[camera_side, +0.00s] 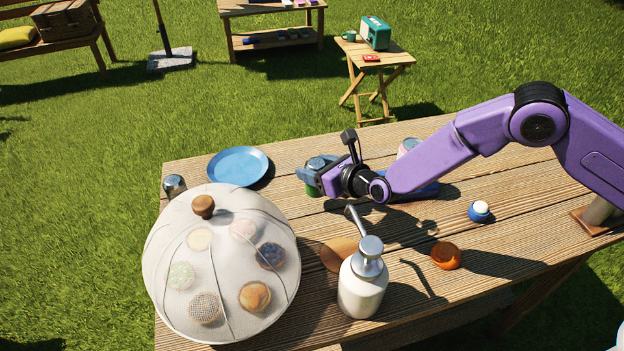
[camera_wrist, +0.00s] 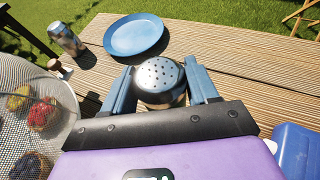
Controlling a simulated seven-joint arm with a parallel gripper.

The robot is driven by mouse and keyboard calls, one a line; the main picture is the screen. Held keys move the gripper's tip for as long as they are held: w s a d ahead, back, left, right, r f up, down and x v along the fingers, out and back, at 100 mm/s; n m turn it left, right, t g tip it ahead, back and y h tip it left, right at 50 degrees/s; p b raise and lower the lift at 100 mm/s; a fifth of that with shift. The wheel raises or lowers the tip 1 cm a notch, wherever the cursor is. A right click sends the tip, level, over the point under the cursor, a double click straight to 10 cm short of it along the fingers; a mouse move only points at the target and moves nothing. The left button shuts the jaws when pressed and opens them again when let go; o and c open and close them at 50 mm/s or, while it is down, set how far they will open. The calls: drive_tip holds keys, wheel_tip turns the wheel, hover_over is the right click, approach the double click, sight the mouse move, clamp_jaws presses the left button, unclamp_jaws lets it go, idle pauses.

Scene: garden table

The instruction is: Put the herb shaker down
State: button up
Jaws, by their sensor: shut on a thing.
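The herb shaker (camera_wrist: 160,80) has a silver domed lid with holes. In the wrist view it sits between the two blue fingers of my gripper (camera_wrist: 161,88), which is shut on it. In the side view my gripper (camera_side: 318,173) holds the shaker, whose green lower part (camera_side: 313,190) shows below the fingers. The shaker looks upright over the far side of the wooden table (camera_side: 440,240). I cannot tell whether its base touches the wood.
A mesh food cover (camera_side: 220,265) over several pastries stands front left.

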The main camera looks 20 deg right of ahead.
drive_tip(key=shift+w+a+f, duration=0.35)
drive_tip(key=shift+w+f, duration=0.15)
drive_tip(key=shift+f, duration=0.25)
drive_tip(key=shift+w+f, duration=0.1)
drive_tip(key=shift+f, duration=1.45)
drive_tip(key=shift+f, duration=0.1)
drive_tip(key=o, duration=1.1)
drive_tip(key=v, duration=0.7)
drive_tip(key=shift+s+r, duration=0.25)
drive_tip(key=shift+d, duration=0.15)
